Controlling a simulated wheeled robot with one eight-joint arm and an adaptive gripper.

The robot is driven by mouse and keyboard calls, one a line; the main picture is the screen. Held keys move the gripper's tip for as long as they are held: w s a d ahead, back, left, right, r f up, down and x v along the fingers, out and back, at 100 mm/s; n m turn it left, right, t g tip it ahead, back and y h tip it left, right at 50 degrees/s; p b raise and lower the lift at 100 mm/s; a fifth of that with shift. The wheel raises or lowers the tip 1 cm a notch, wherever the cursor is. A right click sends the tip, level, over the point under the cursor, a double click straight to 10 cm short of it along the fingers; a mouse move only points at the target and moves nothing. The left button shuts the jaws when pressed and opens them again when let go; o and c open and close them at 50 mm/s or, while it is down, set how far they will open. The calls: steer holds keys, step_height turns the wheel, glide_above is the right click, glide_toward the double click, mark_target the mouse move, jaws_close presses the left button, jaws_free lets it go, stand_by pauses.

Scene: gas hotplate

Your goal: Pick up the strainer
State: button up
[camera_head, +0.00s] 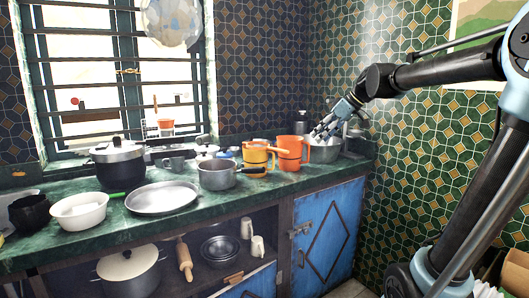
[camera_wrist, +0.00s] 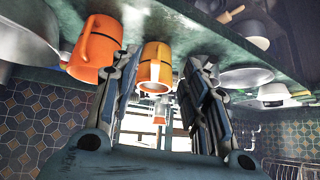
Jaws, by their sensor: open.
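I cannot clearly identify the strainer. A yellow-orange mug (camera_head: 257,158) stands on the counter, with an orange, handle-like piece (camera_head: 284,152) across its right side; I cannot tell whether this belongs to a strainer. An orange jug (camera_head: 291,150) stands just right of it. My gripper (camera_head: 322,133) is open and empty, above and right of the jug, near a large metal bowl (camera_head: 325,151). In the wrist view, which looks upside down, the yellow-orange mug (camera_wrist: 154,68) shows between the fingers and the orange jug (camera_wrist: 95,50) lies left of them.
A grey saucepan (camera_head: 217,174), a wide metal dish (camera_head: 162,198), a white bowl (camera_head: 79,211) and a lidded pot (camera_head: 117,163) crowd the green counter leftward. A tiled wall (camera_head: 415,190) rises at right. A pale round object (camera_head: 171,20) hangs before the window.

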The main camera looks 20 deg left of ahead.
steer(key=n+y, duration=0.1)
steer(key=n, duration=0.1)
glide_toward(282, 150)
steer(key=shift+w+x, duration=0.2)
steer(key=shift+x, duration=1.55)
steer(key=shift+w+x, duration=0.2)
steer(key=shift+x, duration=1.55)
steer(key=shift+w+x, duration=0.2)
steer(key=shift+x, duration=1.55)
steer(key=shift+d+r, duration=0.1)
steer(key=shift+r, duration=0.05)
jaws_close()
